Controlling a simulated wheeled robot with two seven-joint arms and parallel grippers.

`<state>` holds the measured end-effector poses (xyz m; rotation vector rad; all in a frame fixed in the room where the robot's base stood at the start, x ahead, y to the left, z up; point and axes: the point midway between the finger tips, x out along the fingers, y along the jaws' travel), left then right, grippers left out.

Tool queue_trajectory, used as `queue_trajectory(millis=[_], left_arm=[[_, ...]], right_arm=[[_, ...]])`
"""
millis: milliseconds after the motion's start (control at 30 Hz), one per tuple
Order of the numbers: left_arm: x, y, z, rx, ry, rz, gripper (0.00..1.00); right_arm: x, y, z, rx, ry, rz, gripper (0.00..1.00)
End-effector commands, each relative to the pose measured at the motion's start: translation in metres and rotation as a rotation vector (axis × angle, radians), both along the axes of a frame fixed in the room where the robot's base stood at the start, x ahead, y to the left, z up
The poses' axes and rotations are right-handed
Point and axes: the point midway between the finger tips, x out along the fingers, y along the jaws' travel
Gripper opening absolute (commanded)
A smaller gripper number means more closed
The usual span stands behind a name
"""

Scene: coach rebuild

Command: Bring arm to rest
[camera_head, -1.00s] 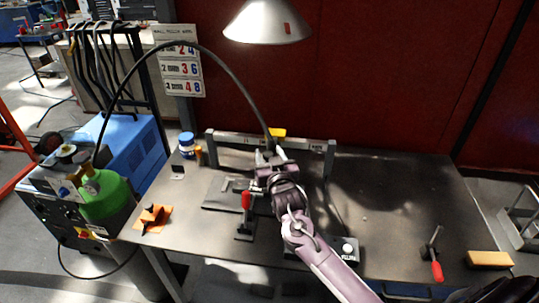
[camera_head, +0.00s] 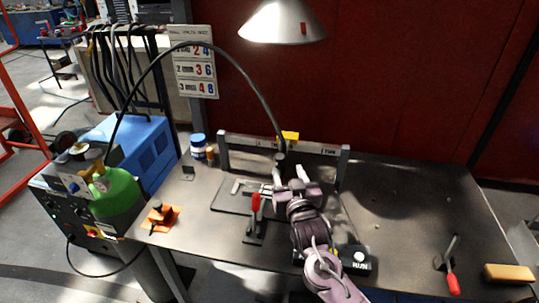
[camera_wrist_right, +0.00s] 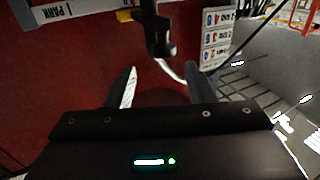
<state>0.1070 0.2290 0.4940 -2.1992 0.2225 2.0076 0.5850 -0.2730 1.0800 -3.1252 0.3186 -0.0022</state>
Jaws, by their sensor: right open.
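My right gripper (camera_head: 292,184) is open above the middle of the workbench (camera_head: 410,215). It also shows in the right wrist view (camera_wrist_right: 161,82), its two fingers spread with nothing between the tips. A black torch (camera_head: 281,160) on a curved black cable stands upright by the grey rail (camera_head: 245,140), just beyond the gripper. In the right wrist view the torch (camera_wrist_right: 158,38) shows past the fingertips and looks apart from them. My right arm reaches in from the bottom of the head view. My left gripper is out of view.
A red-handled clamp (camera_head: 255,208) stands close left of the gripper, by a dark plate (camera_head: 228,203). A lamp (camera_head: 283,22) hangs above. A black box (camera_head: 355,262) lies right of the arm. An orange item (camera_head: 160,218) is far left. The bench's right half is mostly clear.

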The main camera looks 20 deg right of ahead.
Motion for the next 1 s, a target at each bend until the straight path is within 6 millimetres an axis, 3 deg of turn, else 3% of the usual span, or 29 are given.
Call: queue_trajectory(millis=[167,333,500,600,1000], left_arm=[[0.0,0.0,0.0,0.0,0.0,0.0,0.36],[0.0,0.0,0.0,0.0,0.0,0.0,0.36],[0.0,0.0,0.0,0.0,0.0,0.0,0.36],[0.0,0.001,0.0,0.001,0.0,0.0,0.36],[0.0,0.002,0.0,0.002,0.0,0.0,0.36]], right_arm=[[-0.001,0.001,-0.003,0.004,0.014,0.003,0.49],[-0.026,0.02,-0.032,0.041,0.207,0.051,0.49],[-0.09,0.052,-0.077,0.07,0.577,0.146,0.49],[-0.126,0.064,-0.091,0.065,0.745,0.188,0.49],[-0.233,0.078,-0.106,0.016,1.165,0.279,0.49]])
